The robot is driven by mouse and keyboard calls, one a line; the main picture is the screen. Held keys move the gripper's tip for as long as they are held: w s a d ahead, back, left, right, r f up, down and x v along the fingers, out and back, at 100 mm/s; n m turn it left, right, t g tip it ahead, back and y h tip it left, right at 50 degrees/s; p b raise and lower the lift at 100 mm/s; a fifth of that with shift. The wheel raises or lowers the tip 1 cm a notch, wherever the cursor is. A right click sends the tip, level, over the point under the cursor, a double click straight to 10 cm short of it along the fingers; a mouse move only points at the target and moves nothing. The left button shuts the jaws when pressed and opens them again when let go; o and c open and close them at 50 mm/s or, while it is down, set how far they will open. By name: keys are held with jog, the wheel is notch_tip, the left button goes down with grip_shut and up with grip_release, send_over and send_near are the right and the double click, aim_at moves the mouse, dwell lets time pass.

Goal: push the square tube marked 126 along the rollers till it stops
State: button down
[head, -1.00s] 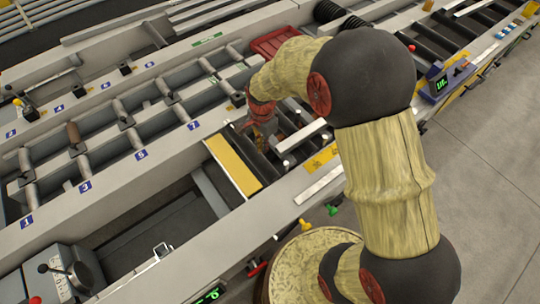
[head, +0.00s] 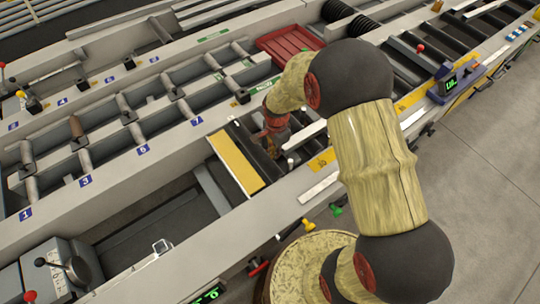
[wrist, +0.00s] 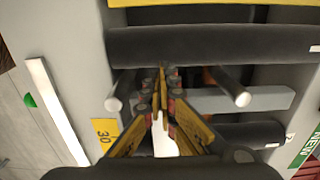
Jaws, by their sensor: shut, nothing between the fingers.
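My gripper (head: 274,148) is shut and empty, pointing down among the dark rollers beside a yellow-topped plate. In the wrist view its closed fingers (wrist: 162,78) reach down by a dark roller (wrist: 210,46). A pale straight bar (head: 308,132) lies lengthways just right of the gripper and may be the square tube. No 126 mark is readable, so I cannot be sure. The wrist view shows a pale strip (wrist: 163,143) between the finger bodies, partly hidden by them. Contact between fingers and bar cannot be told.
The yellow-topped plate (head: 236,162) crosses the line to the left. A red tray (head: 290,42) sits behind. A readout box (head: 452,84) is on the right rail.

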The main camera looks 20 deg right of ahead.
jog(key=shift+w+d, duration=0.1)
jog(key=shift+d, duration=0.1)
jog(key=w+d, duration=0.3)
jog(key=d, duration=0.7)
jog(key=w+d, duration=0.3)
jog(key=d, duration=0.7)
jog(key=w+d+p, duration=0.1)
jog(key=w+d, duration=0.2)
jog(key=d, duration=0.7)
jog(key=shift+w, duration=0.4)
jog(key=shift+d+r, duration=0.1)
